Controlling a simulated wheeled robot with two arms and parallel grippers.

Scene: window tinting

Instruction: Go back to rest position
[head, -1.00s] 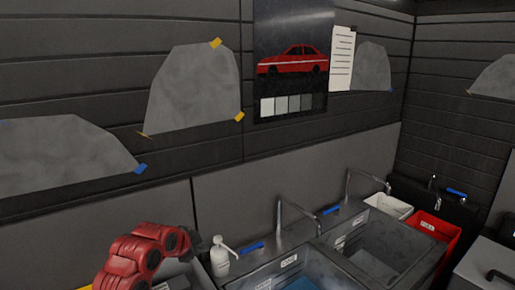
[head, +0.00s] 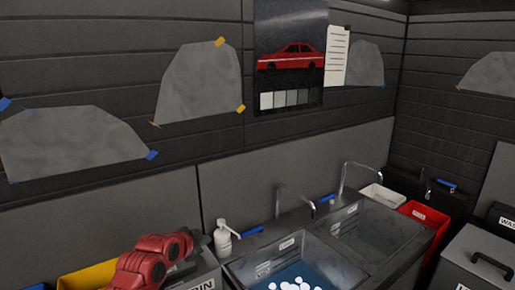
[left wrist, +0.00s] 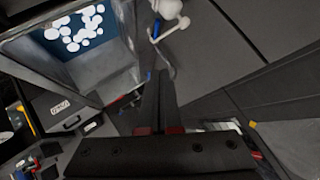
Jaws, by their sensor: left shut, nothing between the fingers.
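My left arm (head: 155,262), red and black, is folded low at the left of the head view, in front of the wall and beside a grey bin. In the left wrist view my left gripper (left wrist: 160,88) is shut, with its dark fingers together and nothing between them. It points toward the counter area, with a sink and a white pump bottle beyond it. My right gripper does not show in either view.
A sink (head: 242,272) holds blue water with white foam. A white pump bottle (head: 223,238) stands behind it. A second sink (head: 352,238), a red bin (head: 428,217) and a lidded grey bin (head: 472,262) lie right. A yellow bin (head: 80,280) sits left.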

